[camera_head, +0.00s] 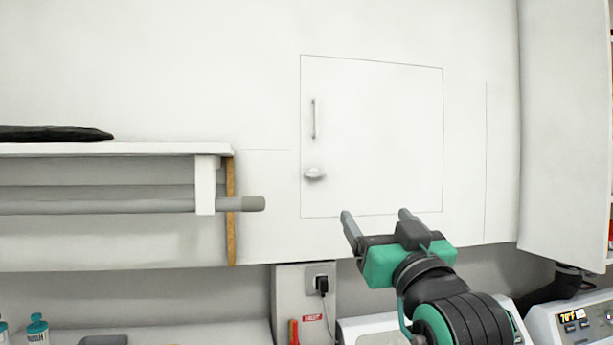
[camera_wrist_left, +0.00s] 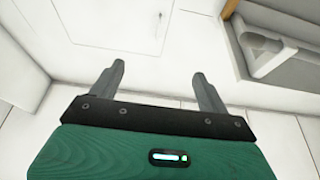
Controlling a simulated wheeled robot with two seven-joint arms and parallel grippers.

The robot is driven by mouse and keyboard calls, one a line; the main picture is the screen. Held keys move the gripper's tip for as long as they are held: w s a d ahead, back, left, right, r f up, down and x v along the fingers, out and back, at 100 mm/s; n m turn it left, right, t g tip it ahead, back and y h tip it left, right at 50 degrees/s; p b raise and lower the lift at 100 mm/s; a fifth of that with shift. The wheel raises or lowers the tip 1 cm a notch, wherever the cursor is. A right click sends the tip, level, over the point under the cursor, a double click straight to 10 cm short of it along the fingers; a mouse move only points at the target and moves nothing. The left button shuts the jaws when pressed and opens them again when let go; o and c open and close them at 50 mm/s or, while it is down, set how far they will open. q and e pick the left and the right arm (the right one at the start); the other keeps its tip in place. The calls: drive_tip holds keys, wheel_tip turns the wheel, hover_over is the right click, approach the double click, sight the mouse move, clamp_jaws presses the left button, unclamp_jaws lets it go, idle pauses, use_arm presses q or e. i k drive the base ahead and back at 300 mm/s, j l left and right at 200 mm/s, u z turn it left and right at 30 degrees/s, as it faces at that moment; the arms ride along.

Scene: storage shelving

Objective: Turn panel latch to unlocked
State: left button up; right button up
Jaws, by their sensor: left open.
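A white square panel (camera_head: 385,135) is set in the white wall and looks closed. Its small pale latch (camera_head: 315,174) is a knob lying roughly sideways near the lower left edge. A slim vertical handle (camera_head: 314,118) sits above the latch. My left gripper (camera_head: 376,214) is open and empty, below and to the right of the latch, apart from it. In the left wrist view, the gripper's two fingers (camera_wrist_left: 158,70) are spread with nothing between them, and panel outlines show beyond them. The right gripper is not in view.
A white shelf (camera_head: 120,149) with a grey bar (camera_head: 100,202) juts out on the left. A white cabinet side (camera_head: 565,130) stands on the right. Below are a wall socket with a black plug (camera_head: 321,285) and a device with a display (camera_head: 575,322). The wall before the panel is clear.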

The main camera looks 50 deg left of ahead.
sight(313, 174)
drive_tip(key=i+j, duration=0.15)
drive_tip(key=j, duration=0.2)
drive_tip(key=i+j, duration=0.1)
drive_tip(key=j, duration=0.3)
drive_tip(key=i+j, duration=0.15)
drive_tip(key=j, duration=0.2)
